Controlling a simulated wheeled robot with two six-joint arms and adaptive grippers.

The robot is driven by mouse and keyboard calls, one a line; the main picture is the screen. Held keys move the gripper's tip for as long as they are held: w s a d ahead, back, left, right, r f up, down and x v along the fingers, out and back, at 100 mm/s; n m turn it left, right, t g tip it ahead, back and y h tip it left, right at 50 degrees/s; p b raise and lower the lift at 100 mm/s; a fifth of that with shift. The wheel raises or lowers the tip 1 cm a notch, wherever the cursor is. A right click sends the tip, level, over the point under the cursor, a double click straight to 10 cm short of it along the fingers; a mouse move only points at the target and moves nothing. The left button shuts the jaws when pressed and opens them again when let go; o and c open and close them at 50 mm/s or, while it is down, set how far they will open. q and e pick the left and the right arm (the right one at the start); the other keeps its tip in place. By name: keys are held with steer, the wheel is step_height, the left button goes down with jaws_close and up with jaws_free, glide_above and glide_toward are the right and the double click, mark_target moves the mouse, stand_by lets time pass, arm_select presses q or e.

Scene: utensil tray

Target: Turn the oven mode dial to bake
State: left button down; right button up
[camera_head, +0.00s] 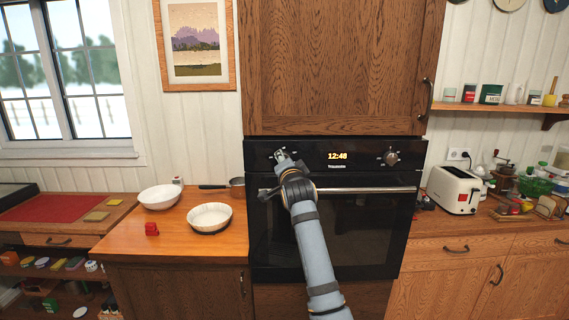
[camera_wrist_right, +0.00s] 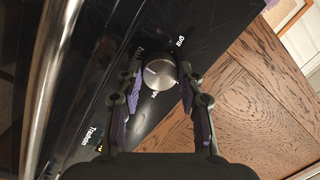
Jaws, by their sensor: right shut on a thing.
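The black oven (camera_head: 345,230) is built into the wooden cabinet, with a clock reading 12:48 on its control panel. My right gripper (camera_head: 281,155) is at the left end of that panel, where it mostly hides the left dial in the head view. In the right wrist view the round metal dial (camera_wrist_right: 160,72) sits between my fingers, which are shut on it. I cannot tell exactly where the dial points. My left gripper is not in view.
A second dial (camera_head: 390,158) is at the panel's right end. The oven handle (camera_head: 370,190) runs below the panel, close to my right arm. A toaster (camera_head: 455,189) stands right.

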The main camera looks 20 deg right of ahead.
steer(key=shift+f, duration=0.2)
steer(key=o, duration=1.2)
steer(key=shift+r, duration=0.1)
steer(key=shift+s, duration=0.15)
steer(key=s, duration=0.4)
steer(key=s+a, duration=0.1)
steer(key=s, duration=0.2)
steer(key=shift+s+a, duration=0.1)
